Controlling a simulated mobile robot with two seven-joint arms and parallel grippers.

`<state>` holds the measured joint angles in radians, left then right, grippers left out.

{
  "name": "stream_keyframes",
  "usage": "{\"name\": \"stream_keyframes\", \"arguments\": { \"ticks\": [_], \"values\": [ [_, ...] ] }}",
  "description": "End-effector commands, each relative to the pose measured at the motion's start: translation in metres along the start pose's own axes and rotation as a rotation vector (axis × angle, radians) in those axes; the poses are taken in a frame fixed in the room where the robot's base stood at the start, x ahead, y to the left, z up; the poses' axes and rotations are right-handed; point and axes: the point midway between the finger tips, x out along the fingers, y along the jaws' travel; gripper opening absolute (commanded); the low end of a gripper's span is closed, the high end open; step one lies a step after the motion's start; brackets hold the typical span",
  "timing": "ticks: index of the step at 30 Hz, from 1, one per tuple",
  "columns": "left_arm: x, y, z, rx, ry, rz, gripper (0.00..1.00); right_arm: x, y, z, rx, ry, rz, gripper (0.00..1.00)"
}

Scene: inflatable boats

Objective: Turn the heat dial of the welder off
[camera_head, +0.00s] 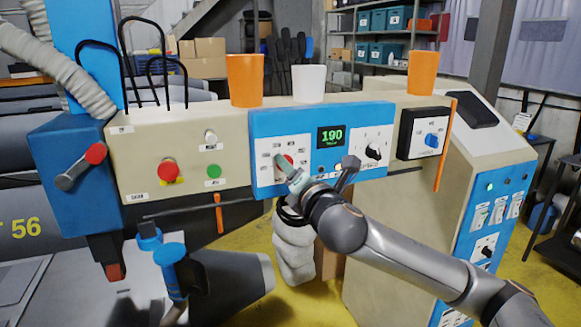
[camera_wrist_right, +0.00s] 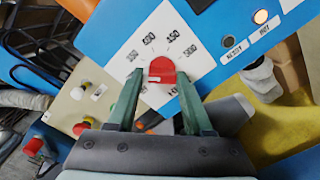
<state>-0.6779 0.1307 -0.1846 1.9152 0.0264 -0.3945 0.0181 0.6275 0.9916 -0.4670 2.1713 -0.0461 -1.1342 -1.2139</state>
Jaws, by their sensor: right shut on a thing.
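The blue-and-white welder panel (camera_head: 258,125) is set into the beige control housing, and its green display (camera_head: 331,136) reads 190. The red heat dial (camera_wrist_right: 162,70) sits on the white plate among printed numbers. In the head view it is partly hidden behind my right gripper (camera_head: 287,168). In the wrist view the two green fingers of my right gripper (camera_wrist_right: 159,82) stand on either side of the dial and are shut on it. A lamp labelled HOT (camera_wrist_right: 260,17) glows orange. The dial's exact setting is hard to read. My left gripper is not in view.
A black selector (camera_head: 373,152) and a blue knob (camera_head: 431,140) lie to the right. A red button (camera_head: 169,169) and green button (camera_head: 213,171) lie to the left. Orange (camera_head: 245,80) and white (camera_head: 309,84) cups stand on top.

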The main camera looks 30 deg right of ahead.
Motion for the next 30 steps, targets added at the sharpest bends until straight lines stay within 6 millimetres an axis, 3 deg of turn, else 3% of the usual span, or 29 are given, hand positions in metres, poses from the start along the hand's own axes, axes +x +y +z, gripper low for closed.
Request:
{"name": "stream_keyframes", "arguments": {
  "ticks": [30],
  "values": [
    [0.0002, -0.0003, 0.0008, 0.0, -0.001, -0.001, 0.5, 0.0002, -0.0017, -0.0013, -0.899, 0.0, -0.002, 0.0]
  ]
}}
